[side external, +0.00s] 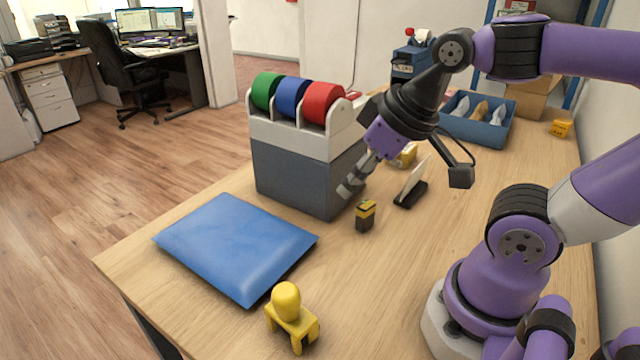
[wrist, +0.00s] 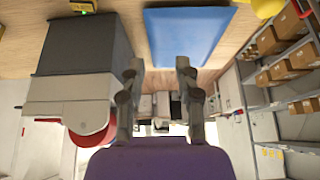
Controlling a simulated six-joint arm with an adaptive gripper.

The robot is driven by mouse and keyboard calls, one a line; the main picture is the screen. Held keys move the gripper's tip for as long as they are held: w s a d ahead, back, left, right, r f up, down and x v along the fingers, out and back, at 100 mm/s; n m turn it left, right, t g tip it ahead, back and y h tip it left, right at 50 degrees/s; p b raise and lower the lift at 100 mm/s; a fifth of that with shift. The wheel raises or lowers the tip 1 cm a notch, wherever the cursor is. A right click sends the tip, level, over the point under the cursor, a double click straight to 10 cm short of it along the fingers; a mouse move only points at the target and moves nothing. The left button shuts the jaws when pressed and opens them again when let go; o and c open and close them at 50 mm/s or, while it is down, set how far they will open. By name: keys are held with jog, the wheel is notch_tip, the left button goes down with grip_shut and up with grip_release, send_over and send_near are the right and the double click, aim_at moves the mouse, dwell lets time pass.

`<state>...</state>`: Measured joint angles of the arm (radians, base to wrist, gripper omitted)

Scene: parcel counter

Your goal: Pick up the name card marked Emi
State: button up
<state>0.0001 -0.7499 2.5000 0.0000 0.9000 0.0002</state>
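A white name card (side external: 413,178) stands tilted in a black holder (side external: 410,195) on the wooden counter in the side view. Its face is seen nearly edge-on, so I cannot read a name on it. The card does not show in the wrist view. My gripper (side external: 352,187) is above the counter, left of the card and in front of the tape dispenser. In the wrist view my gripper (wrist: 158,75) has its two fingers apart with nothing between them.
A grey-and-white tape dispenser (side external: 290,175) with green, blue and red rolls stands left of my gripper. A small black-and-yellow box (side external: 365,216) is near the card. A blue mailer (side external: 235,245) and yellow figure (side external: 291,315) lie nearer. A blue bin (side external: 478,128) stands behind.

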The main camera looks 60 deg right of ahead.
jog(key=w+d+f+m+g+h, duration=0.2)
jog(key=d+f+m+h, duration=0.1)
jog(key=d+m, duration=0.9)
jog(key=m+g+h, duration=0.1)
jog(key=m+g, duration=0.1)
jog(key=m, duration=0.4)
send_over(419, 166)
jog(key=a, duration=0.3)
notch_tip(419, 166, down, 3)
jog(key=shift+m+h, duration=0.3)
jog(key=shift+m, duration=0.3)
jog(key=x, duration=0.4)
jog(key=shift+s+d+f, duration=0.2)
jog(key=shift+s+d, duration=0.1)
jog(key=shift+s, duration=0.05)
jog(key=shift+x, duration=3.05)
jog(key=shift+d+r, duration=0.15)
grip_shut()
